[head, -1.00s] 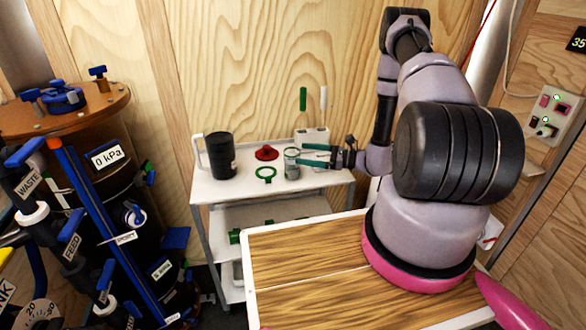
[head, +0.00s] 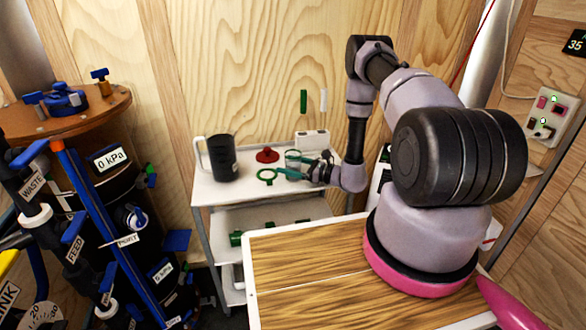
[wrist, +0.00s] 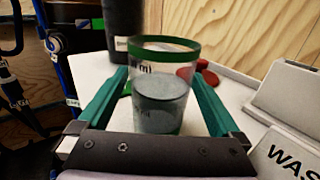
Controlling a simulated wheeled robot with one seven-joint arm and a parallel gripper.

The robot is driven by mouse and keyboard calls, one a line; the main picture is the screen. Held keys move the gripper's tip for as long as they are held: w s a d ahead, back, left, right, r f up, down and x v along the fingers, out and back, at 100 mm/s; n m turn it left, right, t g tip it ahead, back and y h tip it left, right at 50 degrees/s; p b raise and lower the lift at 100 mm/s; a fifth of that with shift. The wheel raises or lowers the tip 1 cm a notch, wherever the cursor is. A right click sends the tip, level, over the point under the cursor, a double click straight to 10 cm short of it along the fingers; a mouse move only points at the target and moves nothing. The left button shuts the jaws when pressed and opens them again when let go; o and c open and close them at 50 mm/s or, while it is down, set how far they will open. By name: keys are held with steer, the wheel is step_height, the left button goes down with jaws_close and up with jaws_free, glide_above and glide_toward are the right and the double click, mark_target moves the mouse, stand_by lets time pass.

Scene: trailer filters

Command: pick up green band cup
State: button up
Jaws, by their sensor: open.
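The green band cup (wrist: 162,100) is a clear cup with a green band at its rim and grey liquid inside. It stands upright on the white cart top between the two green fingers of my gripper (wrist: 155,105) in the wrist view. The fingers are open, one on each side of the cup, with gaps showing. In the head view the cup (head: 293,158) is partly hidden by my gripper (head: 290,166), which reaches it from the right.
A black jug (head: 222,158) stands at the cart's left. A red knobbed piece (head: 267,155) and a green ring (head: 267,175) lie close to the cup. A wood-topped table (head: 320,265) is in front.

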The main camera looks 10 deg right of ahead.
steer(key=shift+x, duration=0.9)
steer(key=shift+c, duration=0.3)
steer(key=c, duration=1.5)
steer(key=shift+r, duration=0.25)
